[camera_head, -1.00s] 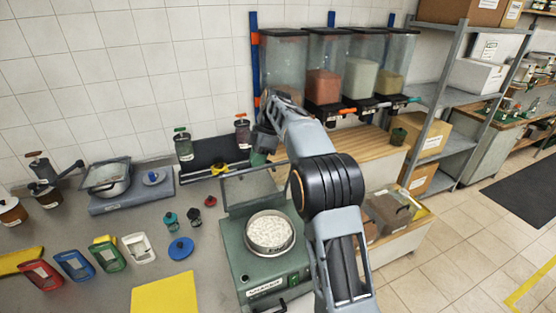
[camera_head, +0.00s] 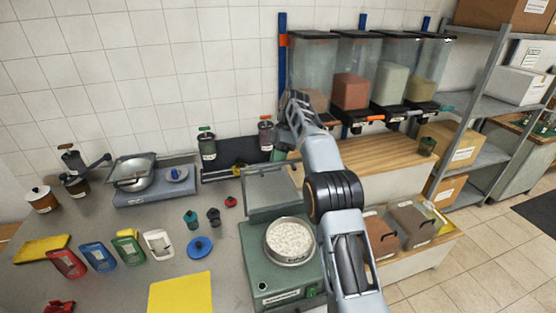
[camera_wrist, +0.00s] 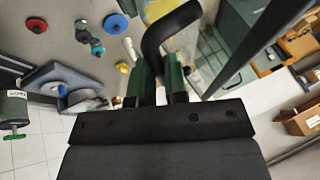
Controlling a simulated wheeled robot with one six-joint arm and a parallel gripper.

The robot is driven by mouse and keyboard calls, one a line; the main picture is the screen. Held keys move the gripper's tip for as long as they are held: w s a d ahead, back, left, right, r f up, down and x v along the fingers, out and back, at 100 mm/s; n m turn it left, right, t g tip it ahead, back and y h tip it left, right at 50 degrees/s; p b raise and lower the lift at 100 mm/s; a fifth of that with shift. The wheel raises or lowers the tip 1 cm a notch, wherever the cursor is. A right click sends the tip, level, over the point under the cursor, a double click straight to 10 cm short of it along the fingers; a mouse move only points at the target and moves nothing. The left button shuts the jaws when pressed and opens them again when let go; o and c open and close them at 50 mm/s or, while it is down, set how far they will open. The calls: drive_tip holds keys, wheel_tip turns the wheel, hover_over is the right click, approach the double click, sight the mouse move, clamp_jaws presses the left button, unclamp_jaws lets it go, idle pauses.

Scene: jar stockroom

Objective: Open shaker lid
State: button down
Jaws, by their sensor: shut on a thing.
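The green shaker (camera_head: 255,262) stands on the bench with a round pan of white grains (camera_head: 289,240) in its top. Its see-through lid (camera_head: 270,194) stands raised at the back of the shaker, tilted up from the pan. My gripper (camera_head: 279,155) is at the lid's upper back side, partly hidden by my arm. In the wrist view, its green fingertips (camera_wrist: 160,72) are shut on a black curved handle (camera_wrist: 168,32), which appears to be the lid's. The shaker's green body (camera_wrist: 240,22) also shows there at upper right.
Dark jars (camera_head: 207,146) stand by the wall left of my gripper. Bulk dispensers (camera_head: 352,80) and a wooden counter (camera_head: 360,153) are behind and right.

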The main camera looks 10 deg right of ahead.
drive_tip(key=shift+f, duration=0.5)
drive_tip(key=c, duration=1.5)
unclamp_jaws()
drive_tip(key=shift+w+a, duration=0.1)
drive_tip(key=shift+o, duration=0.9)
drive_tip(key=shift+w, duration=0.15)
drive_tip(key=shift+o, duration=0.9)
drive_tip(key=shift+r, duration=0.2)
